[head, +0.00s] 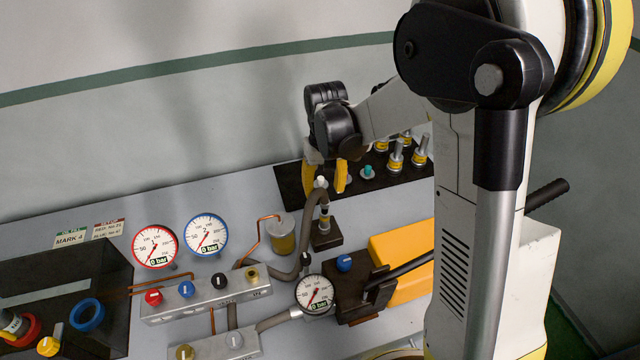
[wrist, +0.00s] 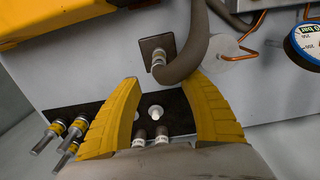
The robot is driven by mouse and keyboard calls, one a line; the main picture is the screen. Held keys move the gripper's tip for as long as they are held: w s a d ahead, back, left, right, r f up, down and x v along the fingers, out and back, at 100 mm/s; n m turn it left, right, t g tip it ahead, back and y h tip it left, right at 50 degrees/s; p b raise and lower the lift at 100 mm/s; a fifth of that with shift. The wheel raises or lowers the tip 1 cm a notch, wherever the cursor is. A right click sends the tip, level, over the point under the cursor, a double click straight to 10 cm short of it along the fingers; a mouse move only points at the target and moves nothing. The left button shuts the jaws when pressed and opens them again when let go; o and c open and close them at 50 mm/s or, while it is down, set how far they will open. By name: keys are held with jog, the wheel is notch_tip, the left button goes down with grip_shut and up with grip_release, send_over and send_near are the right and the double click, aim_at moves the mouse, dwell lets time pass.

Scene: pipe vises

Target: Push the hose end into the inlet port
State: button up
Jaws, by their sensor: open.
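The grey hose (head: 309,218) arches up just below my gripper (head: 327,186). Its collared end (head: 325,222) points down at a small dark block (head: 326,241); in the wrist view the end (wrist: 158,59) meets the block's plate. How deep it sits I cannot tell. My gripper is open, and its yellow fingers stand apart in the wrist view (wrist: 167,88). Between them a white stud (wrist: 156,112) shows on the dark strip, with no hose held. The hose bend passes near the right fingertip in that view. I cannot tell which opening is the inlet port.
The dark strip (head: 290,182) carries upright fittings (head: 396,157) and a teal cap (head: 367,172). Bare bench lies left of the strip.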

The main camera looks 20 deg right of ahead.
aim_at(324, 203)
jog(key=f, duration=0.2)
jog(key=f+b, duration=0.1)
jog(key=f, duration=0.2)
jog(key=shift+s+a, duration=0.1)
jog(key=shift+s, duration=0.1)
notch_tip(324, 203, down, 6)
jog(key=shift+r+b, duration=0.1)
jog(key=shift+b, duration=0.75)
jog(key=shift+c, duration=0.2)
grip_shut()
